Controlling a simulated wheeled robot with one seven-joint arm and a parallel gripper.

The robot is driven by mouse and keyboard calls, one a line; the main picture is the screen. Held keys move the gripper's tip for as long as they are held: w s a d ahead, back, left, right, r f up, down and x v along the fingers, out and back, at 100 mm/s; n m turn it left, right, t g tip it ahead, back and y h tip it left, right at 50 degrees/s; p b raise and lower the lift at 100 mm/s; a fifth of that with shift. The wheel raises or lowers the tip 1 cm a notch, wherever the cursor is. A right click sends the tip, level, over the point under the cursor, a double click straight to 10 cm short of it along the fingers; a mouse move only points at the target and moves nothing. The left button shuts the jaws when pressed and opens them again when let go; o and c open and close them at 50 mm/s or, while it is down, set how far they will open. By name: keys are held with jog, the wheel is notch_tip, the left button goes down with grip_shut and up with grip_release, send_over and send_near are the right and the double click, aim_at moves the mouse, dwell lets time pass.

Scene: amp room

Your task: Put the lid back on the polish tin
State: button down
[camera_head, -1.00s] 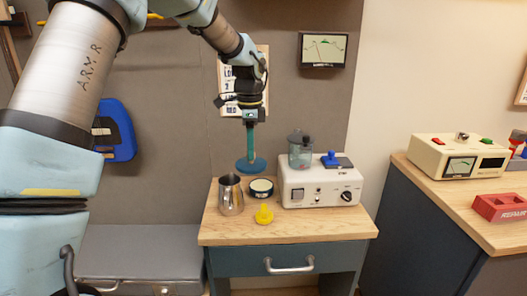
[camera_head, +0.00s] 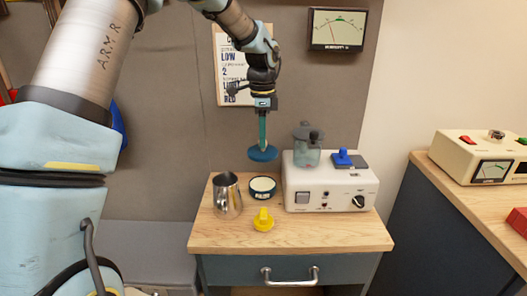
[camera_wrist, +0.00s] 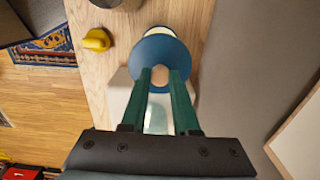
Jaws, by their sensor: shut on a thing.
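The polish tin (camera_head: 262,194) stands open on the wooden cabinet top, a round dark blue tin with pale contents. My gripper (camera_head: 262,143) is shut on the lid (camera_head: 262,153), a blue disc, and holds it in the air above the tin, a gap showing between them. The lid looks slightly tilted. In the wrist view the green fingers of my gripper (camera_wrist: 160,74) pinch the tan knob on the lid (camera_wrist: 148,52). The lid covers most of the tin there; only a cream strip of the tin (camera_wrist: 160,30) shows past its edge.
A metal pitcher (camera_head: 227,197) stands close left of the tin. A yellow knobbed object (camera_head: 263,221) is in front. A white machine (camera_head: 330,190) with a clear jar (camera_head: 307,155) stands close on the right. The cabinet top (camera_head: 330,235) is clear at the front.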

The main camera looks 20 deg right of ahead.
notch_tip(320, 180, down, 4)
jog(key=shift+f+b, duration=0.25)
jog(key=shift+b, duration=0.4)
notch_tip(320, 180, down, 5)
jog(key=b, duration=0.4)
jog(key=shift+r, duration=0.15)
jog(key=shift+f+b, duration=0.3)
jog(key=shift+f, duration=0.55)
jog(key=shift+p, duration=0.55)
jog(key=shift+f+p, duration=0.15)
jog(key=shift+p, duration=0.25)
dwell(1.5)
jog(key=shift+c, duration=0.5)
grip_release()
